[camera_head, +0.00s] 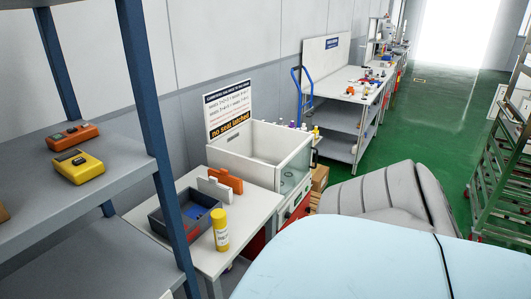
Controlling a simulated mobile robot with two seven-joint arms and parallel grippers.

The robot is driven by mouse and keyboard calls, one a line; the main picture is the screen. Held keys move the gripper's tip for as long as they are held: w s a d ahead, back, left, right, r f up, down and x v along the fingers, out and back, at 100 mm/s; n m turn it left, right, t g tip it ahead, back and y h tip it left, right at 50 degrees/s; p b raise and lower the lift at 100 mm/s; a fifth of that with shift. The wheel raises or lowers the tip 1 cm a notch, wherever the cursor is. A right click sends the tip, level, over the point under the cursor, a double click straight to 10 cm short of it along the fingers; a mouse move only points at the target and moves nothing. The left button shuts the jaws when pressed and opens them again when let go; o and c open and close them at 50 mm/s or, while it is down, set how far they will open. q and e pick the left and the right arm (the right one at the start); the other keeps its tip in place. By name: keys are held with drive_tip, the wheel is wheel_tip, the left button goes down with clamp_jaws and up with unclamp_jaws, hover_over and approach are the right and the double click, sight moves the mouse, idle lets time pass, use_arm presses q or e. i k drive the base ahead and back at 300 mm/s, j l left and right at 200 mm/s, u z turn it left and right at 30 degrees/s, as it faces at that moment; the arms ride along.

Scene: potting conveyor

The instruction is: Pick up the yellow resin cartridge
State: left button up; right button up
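The yellow resin cartridge (221,230) stands upright on the white side table (211,262), near its front edge. It is a yellow cylinder with a pale label. A dark grey bin (170,226) with blue and red contents sits just left of it. Neither of my grippers shows in the head view. Nothing is seen holding the cartridge.
A blue shelf post (150,130) rises left of the table. The grey shelf (95,170) carries an orange device (72,136) and a yellow device (78,167). A white open-topped box (247,162) and an orange part (226,180) stand behind the cartridge. Green floor lies to the right.

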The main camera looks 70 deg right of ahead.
sight(218, 217)
drive_tip(key=z, duration=1.8)
drive_tip(key=i+l, duration=0.6)
drive_tip(key=l, duration=0.25)
drive_tip(key=i+l+u, duration=0.1)
drive_tip(key=u, duration=0.3)
drive_tip(key=l+u, duration=0.15)
drive_tip(key=u, duration=0.3)
drive_tip(key=l+u, duration=0.2)
drive_tip(key=u, duration=0.2)
drive_tip(key=i, duration=0.05)
